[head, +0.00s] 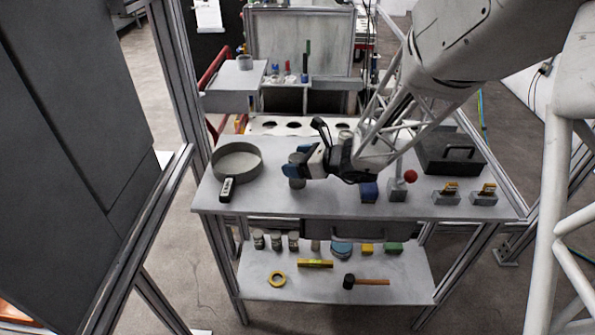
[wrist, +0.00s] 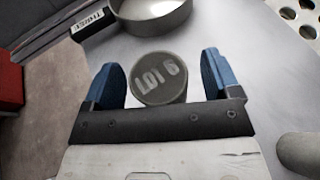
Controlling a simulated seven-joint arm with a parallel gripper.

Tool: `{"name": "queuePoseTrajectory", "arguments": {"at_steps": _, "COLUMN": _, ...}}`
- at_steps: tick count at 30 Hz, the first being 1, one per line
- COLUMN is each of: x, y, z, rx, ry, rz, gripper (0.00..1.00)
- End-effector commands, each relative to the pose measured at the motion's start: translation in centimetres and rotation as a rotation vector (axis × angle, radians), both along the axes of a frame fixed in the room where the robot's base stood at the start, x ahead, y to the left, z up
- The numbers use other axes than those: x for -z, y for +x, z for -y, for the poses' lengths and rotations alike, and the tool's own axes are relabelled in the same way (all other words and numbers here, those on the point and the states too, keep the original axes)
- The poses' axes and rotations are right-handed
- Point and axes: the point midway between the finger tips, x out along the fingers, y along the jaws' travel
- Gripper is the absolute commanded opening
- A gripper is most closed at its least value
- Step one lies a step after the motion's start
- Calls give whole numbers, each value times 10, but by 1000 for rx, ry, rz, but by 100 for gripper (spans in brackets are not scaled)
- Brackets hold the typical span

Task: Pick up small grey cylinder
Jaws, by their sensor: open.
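A small dark grey cylinder marked "LOT 6" (wrist: 160,80) stands between the blue fingertips of my gripper (wrist: 160,78) in the wrist view. A second grey rounded object (wrist: 300,153) is at the lower right of the wrist view.
A round grey pan (head: 237,160) with its handle towards the front stands left of my gripper on the table (head: 270,205). Right of it are a blue block (head: 369,192), a red-knobbed lever (head: 410,177) and a dark box (head: 452,155). A lower shelf (head: 255,258) holds several items.

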Motion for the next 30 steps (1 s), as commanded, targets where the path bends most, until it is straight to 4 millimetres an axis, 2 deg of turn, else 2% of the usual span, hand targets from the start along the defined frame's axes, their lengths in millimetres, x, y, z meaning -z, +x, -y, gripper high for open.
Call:
{"name": "queuePoseTrajectory", "arguments": {"at_steps": 14, "x": 0, "y": 0, "z": 0, "rx": 0, "ry": 0, "rz": 0, "gripper": 83}}
{"name": "queuePoseTrajectory", "arguments": {"at_steps": 17, "x": 0, "y": 0, "z": 0, "rx": 0, "ry": 0, "rz": 0, "gripper": 70}}
{"name": "queuePoseTrajectory", "arguments": {"at_steps": 28, "x": 0, "y": 0, "z": 0, "rx": 0, "ry": 0, "rz": 0, "gripper": 14}}
{"name": "queuePoseTrajectory", "arguments": {"at_steps": 30, "x": 0, "y": 0, "z": 0, "rx": 0, "ry": 1, "rz": 1, "gripper": 14}}
